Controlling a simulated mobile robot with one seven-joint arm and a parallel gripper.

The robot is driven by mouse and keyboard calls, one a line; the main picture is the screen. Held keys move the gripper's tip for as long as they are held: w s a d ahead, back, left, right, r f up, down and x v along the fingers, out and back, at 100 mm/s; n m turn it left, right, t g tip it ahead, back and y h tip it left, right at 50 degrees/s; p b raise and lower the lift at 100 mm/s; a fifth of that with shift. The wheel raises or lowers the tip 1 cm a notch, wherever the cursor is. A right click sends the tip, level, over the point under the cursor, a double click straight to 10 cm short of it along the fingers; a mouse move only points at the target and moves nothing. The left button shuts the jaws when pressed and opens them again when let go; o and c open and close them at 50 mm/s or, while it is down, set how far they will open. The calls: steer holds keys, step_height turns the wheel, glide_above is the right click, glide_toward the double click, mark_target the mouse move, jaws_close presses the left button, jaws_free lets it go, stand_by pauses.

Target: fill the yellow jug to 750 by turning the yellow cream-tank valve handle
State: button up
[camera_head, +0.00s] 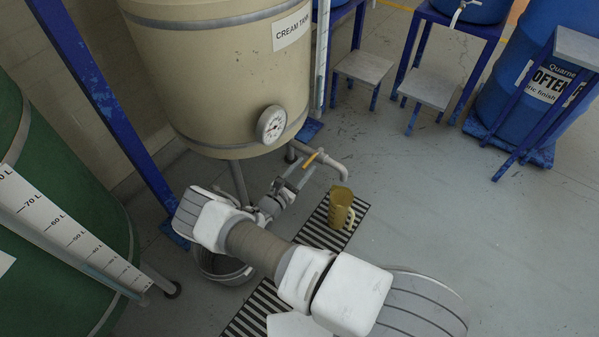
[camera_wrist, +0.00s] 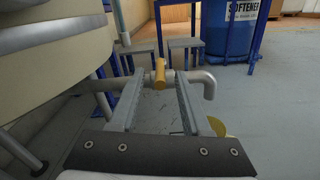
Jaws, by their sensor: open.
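The yellow valve handle (camera_head: 310,159) sits on the grey outlet pipe under the beige cream tank (camera_head: 215,80). In the wrist view the handle (camera_wrist: 160,73) stands upright in the picture, between the tips of my gripper (camera_wrist: 160,80). My gripper (camera_head: 296,176) is open, with a visible gap between the handle and each finger. The yellow jug (camera_head: 341,208) stands upright below the pipe's downturned spout (camera_head: 342,172). In the wrist view only part of the jug (camera_wrist: 217,127) shows, beside the right finger. Its fill level cannot be read.
The jug stands on a striped floor grate (camera_head: 318,236). A grey bucket (camera_head: 222,268) is partly hidden behind my arm. A green tank (camera_head: 60,190) is at left; a blue softener drum (camera_head: 535,80) and small stools (camera_head: 365,67) are at the back. The floor at right is clear.

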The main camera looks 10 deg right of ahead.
mark_target(315, 154)
steer(key=shift+x, duration=3.15)
jaws_close()
